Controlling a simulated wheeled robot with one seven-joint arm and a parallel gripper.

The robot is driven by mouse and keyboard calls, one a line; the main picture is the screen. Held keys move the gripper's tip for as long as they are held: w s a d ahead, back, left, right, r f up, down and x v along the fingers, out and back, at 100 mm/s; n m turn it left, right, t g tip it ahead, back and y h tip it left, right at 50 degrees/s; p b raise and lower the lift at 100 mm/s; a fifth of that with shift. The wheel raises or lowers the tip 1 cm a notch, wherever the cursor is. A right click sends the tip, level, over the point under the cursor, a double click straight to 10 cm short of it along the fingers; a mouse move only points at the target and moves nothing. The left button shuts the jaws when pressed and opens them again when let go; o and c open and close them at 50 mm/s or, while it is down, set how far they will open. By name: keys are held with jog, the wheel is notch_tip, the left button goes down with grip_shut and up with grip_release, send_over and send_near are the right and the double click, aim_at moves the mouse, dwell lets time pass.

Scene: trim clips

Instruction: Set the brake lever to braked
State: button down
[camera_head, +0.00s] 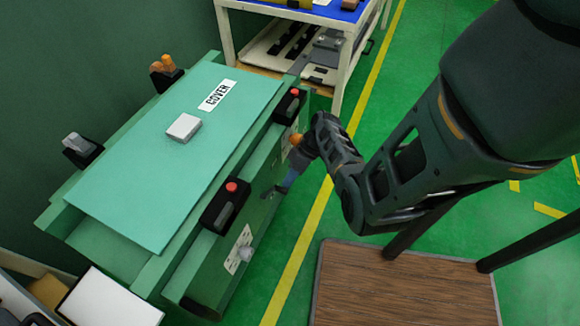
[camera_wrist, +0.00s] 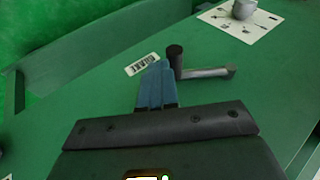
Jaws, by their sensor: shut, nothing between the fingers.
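The brake lever (camera_wrist: 210,72) shows in the wrist view as a short grey arm with a dark round grip (camera_wrist: 175,56) at its left end. It sits on the green side panel of the cabinet, near a white label (camera_wrist: 142,64) that seems to read BRAKE. My gripper (camera_wrist: 159,68) is shut and empty, its blue fingers just left of the dark grip. I cannot tell whether they touch it. In the head view my gripper (camera_head: 281,188) is at the cabinet's front side, and the lever is hard to make out there.
The green cabinet (camera_head: 140,245) carries a cover panel (camera_head: 150,150) with a small white block (camera_head: 183,127) on it. Black clips with red buttons (camera_head: 232,187) line its near edge. A grey knob (camera_head: 245,253) is on the front side. A wooden-topped stand (camera_head: 400,290) is at lower right.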

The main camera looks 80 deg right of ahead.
jog(key=shift+w+a+f+b, duration=0.1)
jog(key=shift+a+f+b, duration=0.25)
jog(key=shift+f, duration=0.3)
jog(key=shift+a+f+b, duration=0.1)
jog(key=shift+f+b, duration=0.3)
jog(key=shift+f, duration=0.25)
jog(key=shift+r, duration=0.1)
dwell(0.5)
jog(key=shift+r+p, duration=0.7)
jog(key=shift+p, duration=0.05)
jog(key=shift+a, duration=0.1)
